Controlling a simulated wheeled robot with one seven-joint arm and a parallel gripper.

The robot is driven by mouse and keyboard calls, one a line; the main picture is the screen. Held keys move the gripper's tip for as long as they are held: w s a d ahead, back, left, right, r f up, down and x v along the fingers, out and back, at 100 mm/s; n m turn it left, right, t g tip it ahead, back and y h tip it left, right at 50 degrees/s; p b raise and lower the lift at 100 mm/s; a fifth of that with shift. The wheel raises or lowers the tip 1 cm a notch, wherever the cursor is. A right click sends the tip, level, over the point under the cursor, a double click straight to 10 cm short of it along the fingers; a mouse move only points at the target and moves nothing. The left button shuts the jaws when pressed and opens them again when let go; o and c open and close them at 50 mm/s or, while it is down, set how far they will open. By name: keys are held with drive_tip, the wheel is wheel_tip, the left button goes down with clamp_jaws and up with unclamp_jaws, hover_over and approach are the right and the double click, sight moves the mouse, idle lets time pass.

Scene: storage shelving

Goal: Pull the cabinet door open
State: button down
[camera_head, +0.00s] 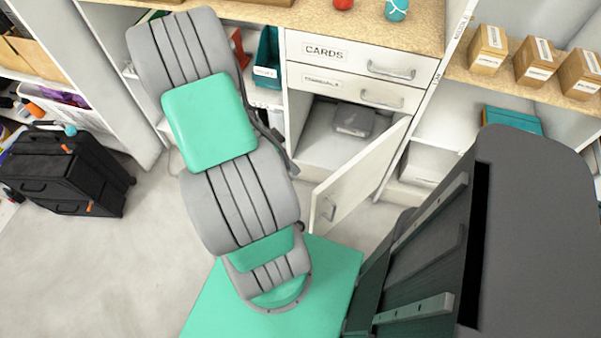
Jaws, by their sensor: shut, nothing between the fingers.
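The cabinet door (355,180) is a white panel below two drawers. It stands partly open, swung outward, with its hinge side at the right and its free edge toward the front left. Its metal handle (328,209) is near the free edge, and nothing visible holds it. The cabinet interior (318,150) shows through the gap, with a grey box-like object (354,122) inside. My grey and green arm links cross the view left of the door. I cannot make out my gripper's fingers; they seem hidden behind the arm.
Two drawers, the upper labelled CARDS (323,51), sit above the opening under a wooden counter (375,22). Small labelled boxes (535,61) stand on the shelf at right. A black wheeled case (65,172) stands at left. Pale floor (95,270) is clear at lower left.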

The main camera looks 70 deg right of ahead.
wheel_tip(320, 180, up, 10)
drive_tip(key=p, duration=1)
drive_tip(key=shift+r, duration=0.15)
